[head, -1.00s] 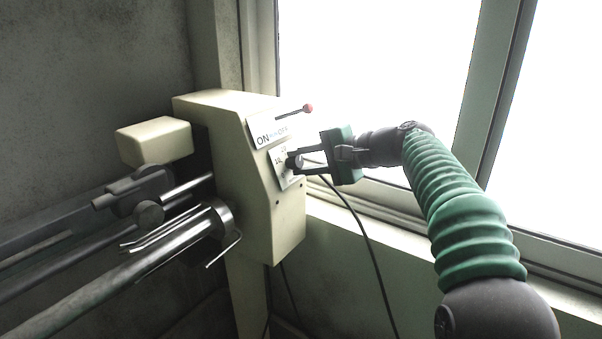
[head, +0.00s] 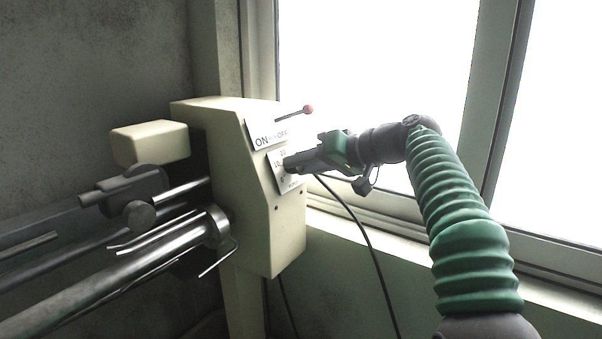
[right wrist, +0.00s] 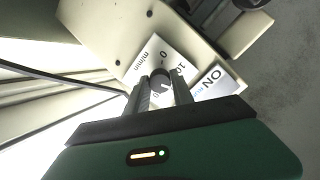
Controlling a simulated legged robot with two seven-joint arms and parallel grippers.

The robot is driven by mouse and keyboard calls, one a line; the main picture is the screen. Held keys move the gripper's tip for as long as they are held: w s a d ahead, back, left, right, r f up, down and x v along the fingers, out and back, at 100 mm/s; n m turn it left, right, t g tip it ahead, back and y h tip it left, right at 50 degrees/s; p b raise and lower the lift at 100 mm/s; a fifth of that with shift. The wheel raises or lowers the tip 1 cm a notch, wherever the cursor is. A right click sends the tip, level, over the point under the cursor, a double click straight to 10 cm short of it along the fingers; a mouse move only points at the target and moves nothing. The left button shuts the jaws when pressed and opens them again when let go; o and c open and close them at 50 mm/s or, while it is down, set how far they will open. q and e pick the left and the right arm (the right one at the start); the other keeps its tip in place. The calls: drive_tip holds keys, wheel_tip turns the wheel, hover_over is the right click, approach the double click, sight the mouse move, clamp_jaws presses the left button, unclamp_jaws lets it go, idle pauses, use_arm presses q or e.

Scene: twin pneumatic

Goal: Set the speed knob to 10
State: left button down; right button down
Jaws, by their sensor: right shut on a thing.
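The speed knob (right wrist: 160,79) is a small dark round knob on a white dial plate (right wrist: 150,58) marked 0, 10 and m/min. The plate (head: 279,160) also shows on the cream machine housing (head: 225,150) in the head view. My right gripper (right wrist: 160,90) is shut on the knob, one finger on each side of it. In the head view the right gripper (head: 291,165) reaches in from the right and hides the knob and part of the dial. I cannot tell surely which number the knob points to. My left gripper is out of view.
Above the dial is an ON/OFF plate (head: 262,135) with a red-tipped lever (head: 308,109). Metal rods (head: 130,260) run out of the housing to the lower left. A black cable (head: 365,240) hangs below my right gripper. A bright window (head: 380,60) stands behind.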

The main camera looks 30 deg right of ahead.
drive_tip(key=n, duration=0.1)
drive_tip(key=n+b, duration=0.1)
drive_tip(key=n, duration=0.2)
drive_tip(key=shift+d+f+n+b, duration=0.1)
drive_tip(key=shift+f+n+b, duration=0.2)
drive_tip(key=shift+b, duration=0.1)
drive_tip(key=shift+n+b, duration=0.55)
drive_tip(key=shift+n, duration=1.25)
drive_tip(key=shift+r, duration=0.1)
drive_tip(key=c, duration=1.1)
unclamp_jaws()
drive_tip(key=shift+r, duration=0.1)
drive_tip(key=p+v, duration=0.1)
drive_tip(key=v, duration=1.5)
drive_tip(key=shift+s+d, duration=0.25)
drive_tip(key=shift+s, duration=0.1)
